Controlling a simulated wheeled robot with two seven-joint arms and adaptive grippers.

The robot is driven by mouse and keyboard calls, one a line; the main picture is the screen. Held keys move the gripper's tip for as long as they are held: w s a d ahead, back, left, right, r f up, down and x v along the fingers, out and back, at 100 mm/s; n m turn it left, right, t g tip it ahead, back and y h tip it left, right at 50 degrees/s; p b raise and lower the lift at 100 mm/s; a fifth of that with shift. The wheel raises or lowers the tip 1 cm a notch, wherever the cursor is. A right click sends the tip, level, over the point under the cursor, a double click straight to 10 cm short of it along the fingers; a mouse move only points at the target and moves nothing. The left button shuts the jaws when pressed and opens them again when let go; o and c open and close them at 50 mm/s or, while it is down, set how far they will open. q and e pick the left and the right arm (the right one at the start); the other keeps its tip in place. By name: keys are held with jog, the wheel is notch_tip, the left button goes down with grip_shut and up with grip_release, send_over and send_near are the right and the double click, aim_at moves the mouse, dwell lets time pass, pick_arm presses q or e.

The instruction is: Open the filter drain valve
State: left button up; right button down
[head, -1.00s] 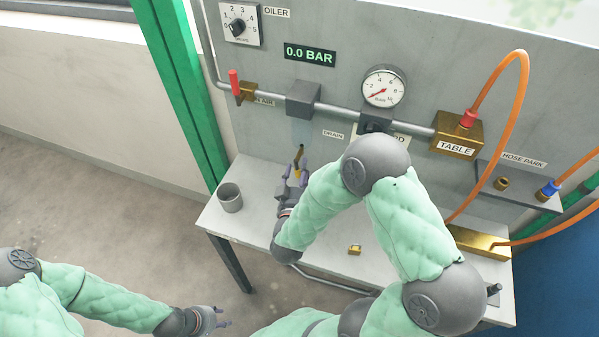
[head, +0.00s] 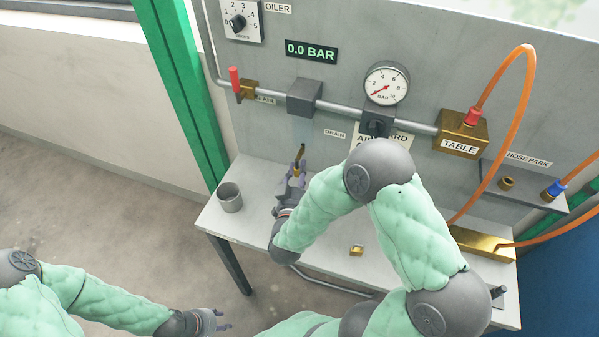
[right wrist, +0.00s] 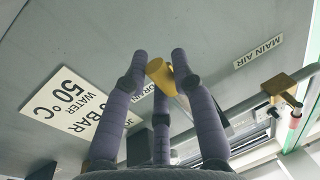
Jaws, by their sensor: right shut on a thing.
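The brass drain valve (head: 300,161) hangs below the filter's faint clear bowl (head: 302,131), above the DRAIN side of the bench. My right gripper (head: 297,174) reaches up to it from below and is shut on its lower part. In the right wrist view, the valve's yellow brass end (right wrist: 160,72) shows between the purple fingertips of the right gripper (right wrist: 160,82). Its far side is hidden by the fingers. My left gripper (head: 224,319) is low at the front, empty, with its fingers apart.
A grey cup (head: 230,198) stands on the bench (head: 330,235) left of my right gripper. A small brass piece (head: 356,250) lies on the bench. The red-handled MAIN AIR valve (head: 236,82) and gauge (head: 386,83) are above. An orange hose (head: 527,90) loops at right.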

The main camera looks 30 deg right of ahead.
jog(key=c, duration=1)
grip_release()
jog(key=shift+a, duration=0.1)
jog(key=v, duration=1.2)
